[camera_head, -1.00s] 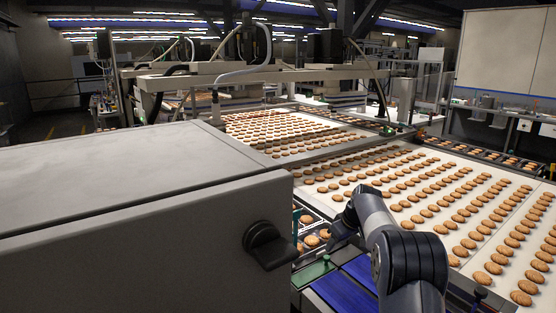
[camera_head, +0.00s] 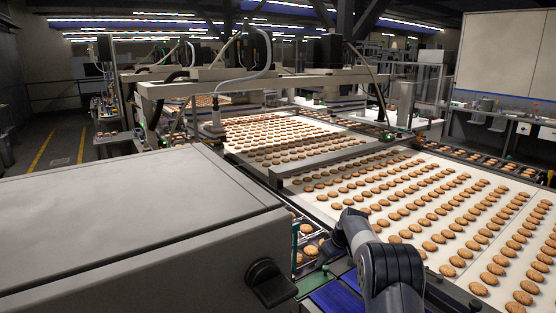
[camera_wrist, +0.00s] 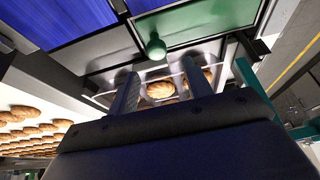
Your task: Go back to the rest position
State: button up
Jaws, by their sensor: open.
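My gripper (camera_wrist: 158,88) shows in the wrist view with its two fingers apart and nothing between them touching them. Beyond the fingers lies a tray (camera_wrist: 102,99) with biscuits (camera_wrist: 160,90) in it. In the head view my arm reaches down at the lower middle, and the fingers are hidden there. Biscuits in the tray (camera_head: 308,228) also show in the head view, beside the arm.
A large grey cabinet (camera_head: 130,215) with a black knob (camera_head: 268,280) fills the lower left. A white conveyor (camera_head: 325,208) with rows of biscuits runs to the right. Blue (camera_wrist: 70,20) and green panels (camera_wrist: 205,20) lie near the gripper. A gantry (camera_head: 270,83) spans the back.

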notch_tip(320, 180, up, 5)
jog(key=shift+f+p, duration=0.2)
jog(key=shift+p, duration=1.05)
jog(key=shift+s+a, duration=0.1)
jog(key=shift+s, duration=0.2)
jog(key=shift+s+m, duration=0.15)
jog(key=shift+m, duration=0.25)
jog(key=shift+r, duration=0.2)
